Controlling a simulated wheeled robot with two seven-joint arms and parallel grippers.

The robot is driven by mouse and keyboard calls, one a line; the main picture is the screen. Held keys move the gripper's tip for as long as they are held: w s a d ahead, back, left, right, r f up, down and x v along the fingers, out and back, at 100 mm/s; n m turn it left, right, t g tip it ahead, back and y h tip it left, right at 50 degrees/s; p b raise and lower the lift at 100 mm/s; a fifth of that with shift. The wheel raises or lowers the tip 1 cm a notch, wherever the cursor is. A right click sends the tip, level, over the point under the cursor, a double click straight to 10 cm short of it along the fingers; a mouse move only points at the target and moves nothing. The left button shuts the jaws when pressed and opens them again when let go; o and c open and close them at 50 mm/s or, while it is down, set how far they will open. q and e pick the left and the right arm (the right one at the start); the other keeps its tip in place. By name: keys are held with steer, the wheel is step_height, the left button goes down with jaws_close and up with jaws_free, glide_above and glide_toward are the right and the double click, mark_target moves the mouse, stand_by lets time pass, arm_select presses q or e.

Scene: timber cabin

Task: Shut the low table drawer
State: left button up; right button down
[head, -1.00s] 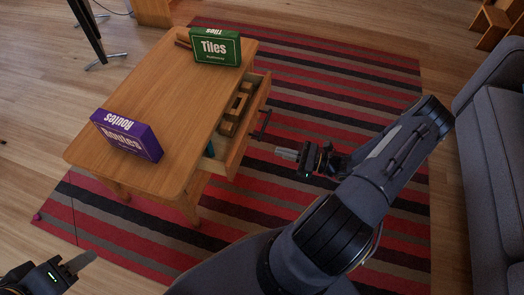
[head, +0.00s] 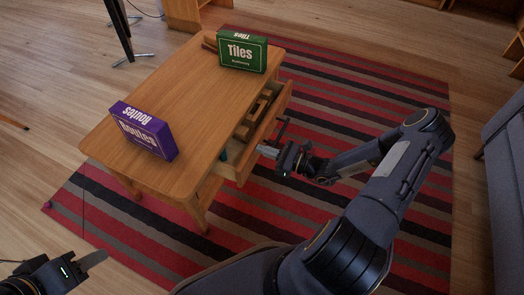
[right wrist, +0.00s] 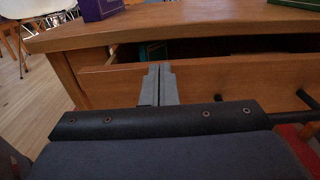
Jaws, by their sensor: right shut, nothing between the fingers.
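The low wooden table (head: 165,95) has its drawer (head: 262,139) pulled partly out on its right side. Several wooden pieces and something teal show inside the drawer. A dark bar handle (head: 281,130) is on the drawer front. My right gripper (head: 260,150) is shut and empty, with its fingertips at the drawer front, to the near side of the handle. In the right wrist view the shut fingers (right wrist: 160,78) overlap the drawer front (right wrist: 205,82); I cannot tell whether they touch it. My left gripper (head: 98,260) is at the lower left, away from the table, its finger gap unclear.
A purple Routes box (head: 144,131) and a green Tiles box (head: 242,54) stand on the tabletop. A grey sofa (head: 505,150) is at the right edge.

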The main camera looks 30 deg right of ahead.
steer(key=p+x, duration=0.1)
steer(key=x, duration=0.7)
steer(key=shift+w+p, duration=0.1)
steer(key=shift+p, duration=0.25)
steer(key=shift+w+a, duration=0.25)
steer(key=shift+s, duration=0.1)
